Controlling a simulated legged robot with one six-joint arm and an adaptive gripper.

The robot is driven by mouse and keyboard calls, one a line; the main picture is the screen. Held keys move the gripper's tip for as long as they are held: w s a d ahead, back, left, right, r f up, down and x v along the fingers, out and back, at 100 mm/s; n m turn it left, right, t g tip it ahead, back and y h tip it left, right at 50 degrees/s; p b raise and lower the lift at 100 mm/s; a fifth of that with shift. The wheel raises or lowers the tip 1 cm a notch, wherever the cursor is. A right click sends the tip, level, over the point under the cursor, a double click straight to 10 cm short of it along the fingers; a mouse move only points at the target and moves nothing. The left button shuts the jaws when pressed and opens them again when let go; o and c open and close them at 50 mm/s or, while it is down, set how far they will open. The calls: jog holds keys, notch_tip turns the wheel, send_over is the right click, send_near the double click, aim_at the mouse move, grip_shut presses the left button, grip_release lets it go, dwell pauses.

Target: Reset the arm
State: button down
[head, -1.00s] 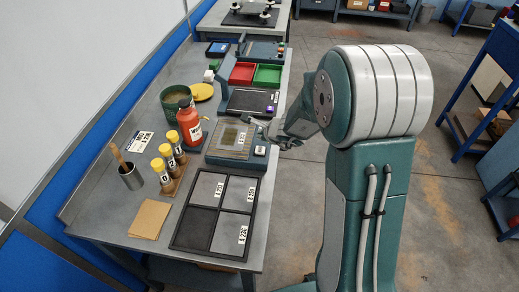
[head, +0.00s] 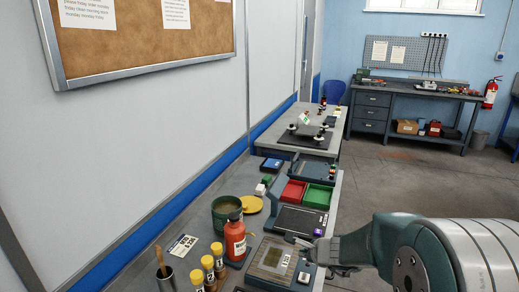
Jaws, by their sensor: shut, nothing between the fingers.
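My arm comes in from the lower right of the head view and reaches left over the bench's near edge. My gripper (head: 303,243) is small in view, dark grey, above the right part of the grey device with a brownish window (head: 272,262). It is shut and holds nothing. I cannot tell whether it touches the device.
Left of the device stand a red bottle (head: 235,240), a green pot (head: 226,212) and several yellow-capped vials (head: 208,265). Beyond are a dark tray (head: 300,220), a red bin (head: 293,192) and a green bin (head: 317,197). Open floor (head: 405,185) lies to the right.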

jog(key=s+a+r+n+g+y, duration=0.2)
jog(key=s+a+r+n, duration=0.3)
jog(key=s+r+n, duration=0.8)
jog(key=s+d+n+h, duration=0.2)
jog(key=s+d+n, duration=0.1)
jog(key=s, duration=0.5)
jog(key=s+d+n+g+h, duration=0.1)
jog(key=s+d+n+h, duration=0.2)
jog(key=s, duration=0.5)
jog(key=shift+s+d+n+h, duration=0.15)
jog(key=shift+n+h, duration=0.15)
jog(key=shift+n, duration=0.6)
